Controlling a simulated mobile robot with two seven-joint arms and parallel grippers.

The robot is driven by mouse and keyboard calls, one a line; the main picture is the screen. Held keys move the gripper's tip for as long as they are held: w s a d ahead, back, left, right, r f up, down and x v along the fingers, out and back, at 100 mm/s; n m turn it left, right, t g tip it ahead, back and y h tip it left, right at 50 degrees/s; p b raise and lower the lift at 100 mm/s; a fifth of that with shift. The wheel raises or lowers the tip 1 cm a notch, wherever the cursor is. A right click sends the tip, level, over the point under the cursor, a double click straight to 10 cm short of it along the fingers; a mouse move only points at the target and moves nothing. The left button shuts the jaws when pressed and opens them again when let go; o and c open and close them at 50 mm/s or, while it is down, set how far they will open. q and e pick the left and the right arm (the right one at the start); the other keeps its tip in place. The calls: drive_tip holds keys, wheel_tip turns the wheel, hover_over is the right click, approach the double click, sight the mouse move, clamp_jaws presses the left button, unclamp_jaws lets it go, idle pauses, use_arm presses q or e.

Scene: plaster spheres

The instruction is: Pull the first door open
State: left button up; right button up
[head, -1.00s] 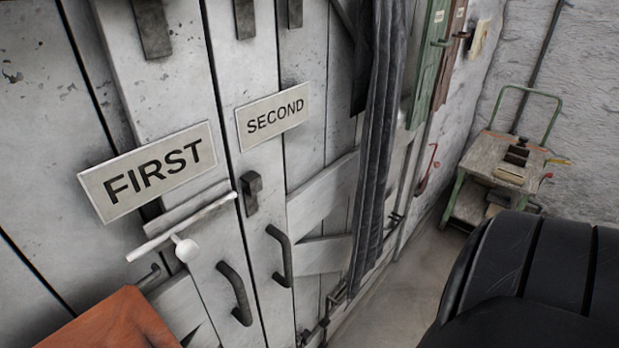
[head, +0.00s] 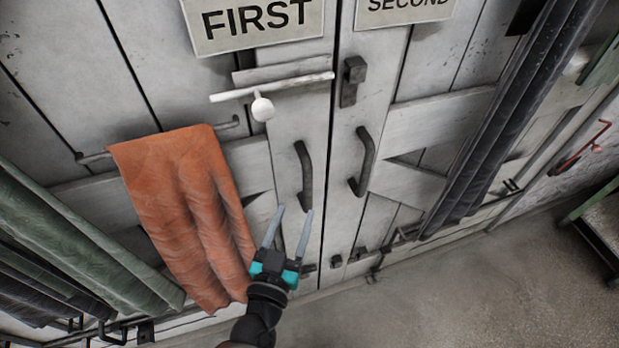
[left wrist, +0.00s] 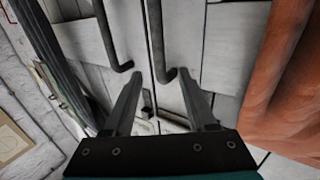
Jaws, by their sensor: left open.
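The first door (head: 275,160) is a whitish plank door marked by a FIRST sign (head: 255,20). It looks shut, with a narrow seam beside the second door (head: 345,215). Its dark curved handle (head: 303,175) stands upright near that seam; it also shows in the left wrist view (left wrist: 157,40). My left gripper (head: 294,212) is open and empty, its fingertips close to the handle's lower end in the head view. In the left wrist view the handle's end lies near the gap between the fingers; I cannot tell the distance. My right gripper is not in view.
The second door's similar handle (head: 362,160) is just to the right. An orange cloth (head: 185,200) hangs from a rail left of my gripper. Dark drapes (head: 495,120) hang on the right, green cloth (head: 75,245) on the left. The floor (head: 450,300) in front is clear.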

sight(306, 185)
use_arm(q)
drive_tip(key=x, duration=1)
drive_tip(key=shift+c, duration=0.4)
clamp_jaws()
drive_tip(key=shift+f, duration=0.1)
idle(0.8)
